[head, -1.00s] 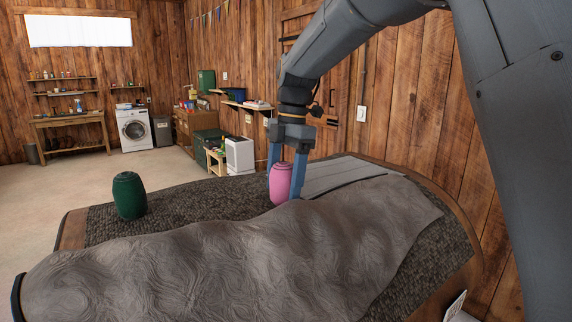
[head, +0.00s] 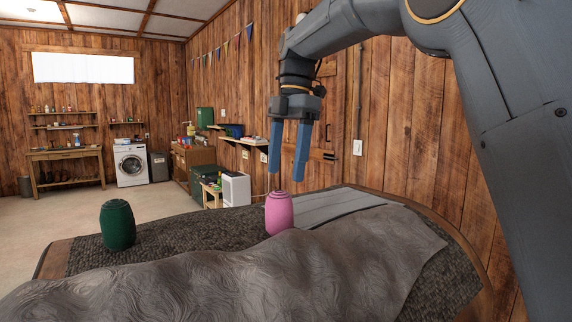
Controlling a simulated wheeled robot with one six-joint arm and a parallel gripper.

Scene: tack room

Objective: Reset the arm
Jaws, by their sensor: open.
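My gripper (head: 287,178) is open and empty in the head view, its two blue fingers pointing down. It hangs just above and slightly to the right of a pink barrel-shaped container (head: 279,214). The pink container stands upright on the table, and its lower part is partly hidden behind a grey draped cloth. A dark green container (head: 117,225) of similar shape stands upright at the left of the table.
The table has a dark woven top (head: 170,226) with a wooden rim. A rumpled grey cloth (head: 230,285) covers its front. A wooden wall (head: 400,140) rises close behind at the right. A washing machine (head: 131,166) and shelves stand far off at the left.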

